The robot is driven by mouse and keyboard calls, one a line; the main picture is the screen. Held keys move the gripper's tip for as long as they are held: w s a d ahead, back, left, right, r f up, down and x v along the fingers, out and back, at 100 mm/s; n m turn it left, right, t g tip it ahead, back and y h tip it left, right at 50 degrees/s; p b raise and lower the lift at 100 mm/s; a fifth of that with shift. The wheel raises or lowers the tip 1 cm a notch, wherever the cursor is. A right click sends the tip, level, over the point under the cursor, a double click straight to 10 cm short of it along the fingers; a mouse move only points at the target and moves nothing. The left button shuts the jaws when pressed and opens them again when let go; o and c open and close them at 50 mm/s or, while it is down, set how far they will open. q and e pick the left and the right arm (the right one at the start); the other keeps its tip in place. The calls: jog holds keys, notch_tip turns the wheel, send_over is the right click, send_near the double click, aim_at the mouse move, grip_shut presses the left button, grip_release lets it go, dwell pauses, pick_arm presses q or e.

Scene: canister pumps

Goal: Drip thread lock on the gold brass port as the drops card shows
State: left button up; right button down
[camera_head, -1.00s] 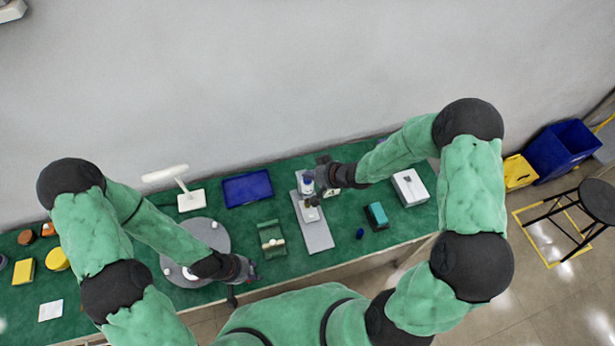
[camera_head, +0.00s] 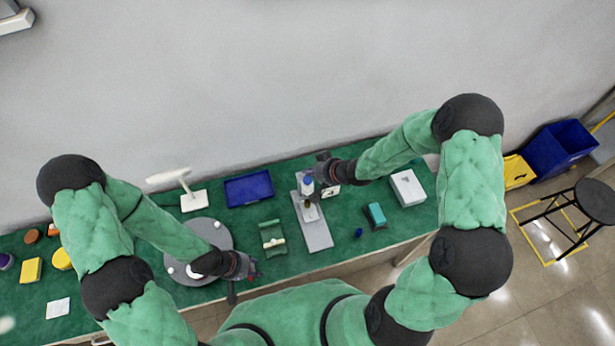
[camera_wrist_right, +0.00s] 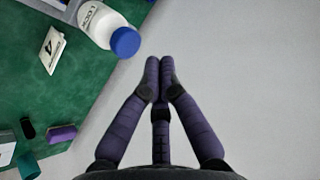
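The thread lock bottle (camera_head: 308,187), white with a blue top, stands at the far part of a grey plate (camera_head: 319,238). In the right wrist view the bottle (camera_wrist_right: 97,24) shows part of its label, "LOCK". A small metal fitting (camera_head: 311,213) is on the plate in front of it; its gold colour is not clear. A white card (camera_wrist_right: 52,47) with a dark mark like a 4 is beside the bottle. My right gripper (camera_wrist_right: 160,67) has its fingertips together, empty, beside the bottle's blue top and apart from it. My left gripper (camera_head: 246,268) is by the round grey disc; its fingers are unclear.
The round grey disc (camera_head: 213,232) holds small white knobs. A blue tray (camera_head: 249,188), green cradle (camera_head: 272,238), teal box (camera_head: 376,215), white box (camera_head: 407,187) and small blue object (camera_head: 358,232) stand around the plate. A white lamp-like stand (camera_head: 194,201) is at the back.

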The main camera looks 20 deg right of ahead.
aim_at(310, 180)
jog(key=shift+r+p, duration=1.6)
jog(key=shift+r, duration=0.35)
pick_arm(q)
notch_tip(310, 180, up, 4)
jog(key=shift+f, duration=0.15)
pick_arm(e)
jog(key=shift+f, duration=0.1)
